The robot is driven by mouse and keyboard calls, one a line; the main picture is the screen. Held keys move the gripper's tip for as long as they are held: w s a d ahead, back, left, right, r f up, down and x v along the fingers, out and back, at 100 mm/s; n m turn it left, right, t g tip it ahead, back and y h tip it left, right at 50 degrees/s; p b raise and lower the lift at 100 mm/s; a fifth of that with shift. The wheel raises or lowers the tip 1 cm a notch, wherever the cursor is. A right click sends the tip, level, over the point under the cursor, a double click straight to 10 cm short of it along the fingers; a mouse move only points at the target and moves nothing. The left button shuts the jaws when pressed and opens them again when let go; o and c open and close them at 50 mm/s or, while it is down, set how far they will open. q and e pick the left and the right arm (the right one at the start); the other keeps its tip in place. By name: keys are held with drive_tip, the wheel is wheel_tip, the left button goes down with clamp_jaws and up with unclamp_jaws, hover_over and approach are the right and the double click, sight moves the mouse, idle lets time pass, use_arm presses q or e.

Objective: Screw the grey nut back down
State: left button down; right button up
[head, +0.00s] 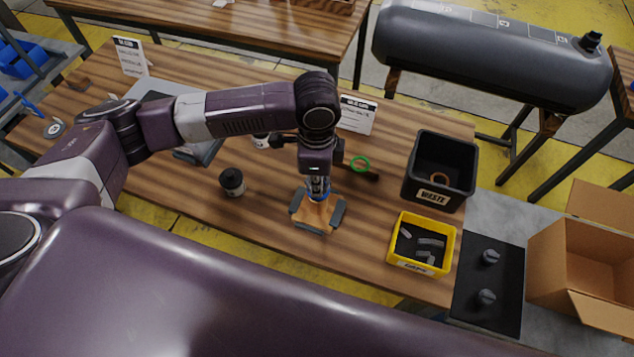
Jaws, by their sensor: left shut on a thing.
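My left gripper (319,198) points straight down over an orange-brown holder (313,216) with grey jaws at its left and right, on the wooden bench. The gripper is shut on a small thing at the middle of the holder. This fits the grey nut, but the fingers hide most of it, so its threading and seating cannot be made out. A bit of blue shows around the fingertips. My right gripper is out of view.
To the right stand a black waste bin (409,188) with an orange ring inside and a yellow bin (394,246) with grey pieces. A dark jar (232,182) stands left.

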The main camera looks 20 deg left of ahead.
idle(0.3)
use_arm(q)
drive_tip(key=shift+p, duration=0.3)
drive_tip(key=c, duration=2)
unclamp_jaws()
drive_tip(key=shift+c, duration=0.2)
wheel_tip(320, 180, up, 6)
drive_tip(key=p, duration=0.6)
drive_tip(key=shift+r+p, duration=0.25)
drive_tip(key=shift+p, duration=0.15)
drive_tip(key=shift+r+b, duration=0.2)
drive_tip(key=shift+b, duration=0.1)
drive_tip(key=shift+r, duration=1.05)
